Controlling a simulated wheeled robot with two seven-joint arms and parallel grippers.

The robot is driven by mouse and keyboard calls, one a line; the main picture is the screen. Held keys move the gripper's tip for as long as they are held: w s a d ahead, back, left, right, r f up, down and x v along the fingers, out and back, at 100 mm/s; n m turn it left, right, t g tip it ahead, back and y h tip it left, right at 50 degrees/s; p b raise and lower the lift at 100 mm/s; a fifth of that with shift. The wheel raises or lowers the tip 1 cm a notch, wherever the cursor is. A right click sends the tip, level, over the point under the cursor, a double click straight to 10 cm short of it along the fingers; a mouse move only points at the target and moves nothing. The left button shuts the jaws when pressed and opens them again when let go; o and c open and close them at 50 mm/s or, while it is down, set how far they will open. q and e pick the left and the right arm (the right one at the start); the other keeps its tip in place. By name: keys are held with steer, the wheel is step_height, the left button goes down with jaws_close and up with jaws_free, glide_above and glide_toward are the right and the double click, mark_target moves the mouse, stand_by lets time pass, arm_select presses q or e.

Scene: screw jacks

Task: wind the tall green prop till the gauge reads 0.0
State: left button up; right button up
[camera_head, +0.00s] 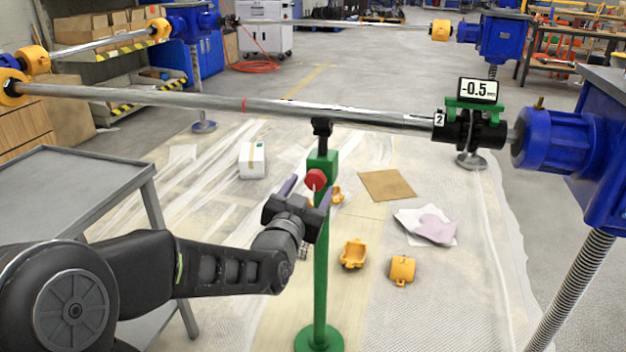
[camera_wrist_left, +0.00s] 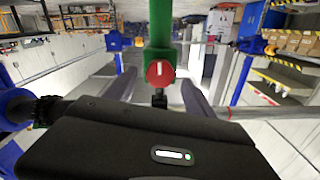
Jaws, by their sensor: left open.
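The tall green prop (camera_head: 321,250) stands on a round green foot, its black head under the long steel shaft (camera_head: 290,108). A red knob (camera_head: 316,179) with a white mark sits on its upper block; it also shows in the left wrist view (camera_wrist_left: 159,73), below the green post (camera_wrist_left: 160,25). The gauge (camera_head: 478,90), on a green holder at the shaft's right part, reads -0.5. My left gripper (camera_head: 307,192) is open and empty at the knob, its two fingers (camera_wrist_left: 158,95) spread to either side of it. Contact is not visible. My right gripper is not in view.
A grey cart (camera_head: 75,190) stands at the left near my arm. Blue screw jacks (camera_head: 560,140) stand at the right and behind. Yellow parts (camera_head: 353,253), a brown sheet (camera_head: 387,185) and a white box (camera_head: 252,160) lie on the floor sheeting.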

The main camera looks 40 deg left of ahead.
mark_target(316, 179)
arm_select(q)
steer(key=shift+x, duration=1.35)
steer(key=shift+s, duration=0.1)
